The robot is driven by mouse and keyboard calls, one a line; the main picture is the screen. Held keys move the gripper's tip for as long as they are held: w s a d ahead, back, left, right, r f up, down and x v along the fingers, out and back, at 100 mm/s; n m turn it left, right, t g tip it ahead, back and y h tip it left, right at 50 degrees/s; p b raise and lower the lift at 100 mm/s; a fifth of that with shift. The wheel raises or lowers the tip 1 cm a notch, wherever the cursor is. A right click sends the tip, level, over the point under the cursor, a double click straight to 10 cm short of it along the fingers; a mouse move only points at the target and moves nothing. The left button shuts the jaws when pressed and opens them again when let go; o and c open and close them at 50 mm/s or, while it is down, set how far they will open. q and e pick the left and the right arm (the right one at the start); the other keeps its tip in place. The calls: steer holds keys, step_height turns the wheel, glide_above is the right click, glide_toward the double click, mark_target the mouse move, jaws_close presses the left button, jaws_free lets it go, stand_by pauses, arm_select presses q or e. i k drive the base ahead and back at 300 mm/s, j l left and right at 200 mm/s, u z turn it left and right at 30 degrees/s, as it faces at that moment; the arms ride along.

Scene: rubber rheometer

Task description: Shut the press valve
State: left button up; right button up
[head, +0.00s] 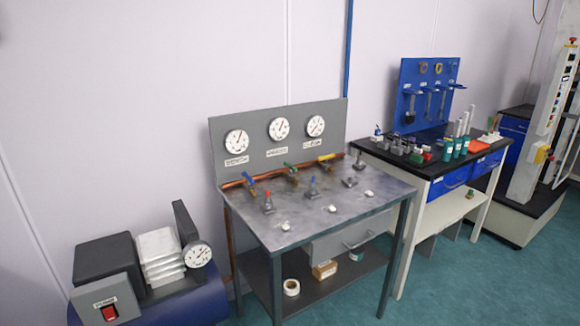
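A grey bench (300,226) stands in the middle of the head view with a grey gauge panel (257,135) at its back. Three valves sit on a copper pipe below the panel: one with a blue handle (248,179), one with a green handle (290,166) and one with a yellow handle (327,157). Above them are a left gauge (236,142), a middle gauge (281,129) and a right gauge (315,126), each with a label too small to read surely. I cannot tell which valve is the press one or whether any is open. Neither gripper is in view.
A blue compressor with a red switch (110,312) is at lower left. A black-topped table (427,167) is at right. Green floor is clear in front.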

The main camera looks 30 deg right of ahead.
mark_target(292, 168)
steer(key=l+u, duration=0.1)
steer(key=l, duration=1)
steer(key=k+l+u, duration=0.15)
steer(key=l, duration=0.4)
steer(key=l+u, duration=0.1)
steer(key=l, duration=0.4)
steer(key=k+l, duration=0.15)
steer(key=l, duration=0.4)
steer(key=k+l+u, duration=0.15)
steer(key=l, duration=0.4)
steer(key=l+u, duration=0.1)
steer(key=l, duration=0.4)
steer(key=k+l, duration=0.2)
steer(key=l, duration=0.3)
steer(key=i+l+u, duration=0.05)
